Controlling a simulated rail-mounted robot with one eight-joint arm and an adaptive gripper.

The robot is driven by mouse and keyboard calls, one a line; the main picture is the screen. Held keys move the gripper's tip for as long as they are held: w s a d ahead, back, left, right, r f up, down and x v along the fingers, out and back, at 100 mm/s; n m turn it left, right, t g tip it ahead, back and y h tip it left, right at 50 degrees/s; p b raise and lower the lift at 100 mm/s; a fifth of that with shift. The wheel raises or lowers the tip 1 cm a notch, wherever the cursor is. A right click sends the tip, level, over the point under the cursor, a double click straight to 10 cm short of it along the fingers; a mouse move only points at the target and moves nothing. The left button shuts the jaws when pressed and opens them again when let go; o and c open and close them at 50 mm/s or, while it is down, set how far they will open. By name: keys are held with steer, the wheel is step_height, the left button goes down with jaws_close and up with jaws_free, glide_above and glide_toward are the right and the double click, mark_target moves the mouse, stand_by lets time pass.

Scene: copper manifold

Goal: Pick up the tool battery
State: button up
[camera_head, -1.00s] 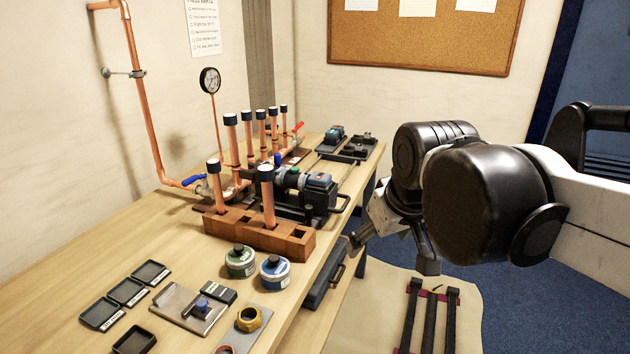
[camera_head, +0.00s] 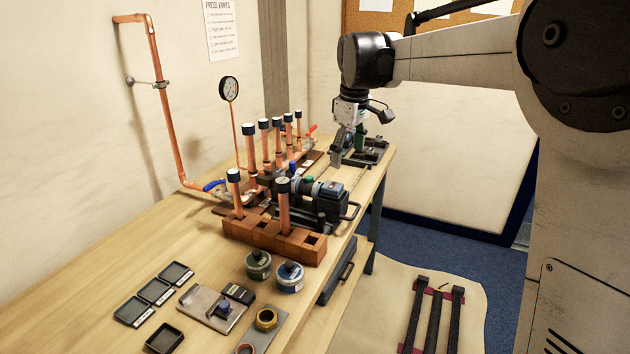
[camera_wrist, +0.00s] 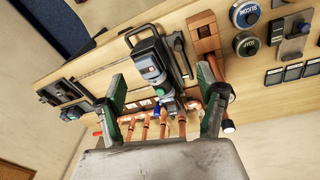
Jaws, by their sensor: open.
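My gripper (camera_head: 348,150) is over the far end of the bench, above the dark trays, with its fingers apart and nothing seen between them. Its two fingers also show in the wrist view (camera_wrist: 162,76), pointing toward the bench.
Upright copper pipes (camera_head: 264,140) with dark caps and a gauge (camera_head: 229,89) stand left of my gripper. A wooden block (camera_head: 262,236) holds two pipes. Two round tins (camera_head: 289,277) and small trays (camera_head: 156,291) are nearer. The bench's left side is bare.

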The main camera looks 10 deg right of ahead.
mark_target(333, 185)
steer(key=w+a+f+n+g+p, duration=0.1)
steer(key=w+f+n+g+p, duration=0.15)
steer(key=w, duration=0.75)
steer(key=shift+n+t, duration=0.25)
steer(key=shift+t, duration=0.1)
step_height(333, 185, down, 9)
steer(key=shift+w+f+p, duration=0.1)
steer(key=shift+p, duration=0.6)
steer(key=f, duration=0.2)
steer(key=f+p, duration=0.1)
steer(key=shift+w+f, duration=0.35)
steer(key=shift+f, duration=0.7)
steer(key=shift+c, duration=0.5)
steer(key=c, duration=1.1)
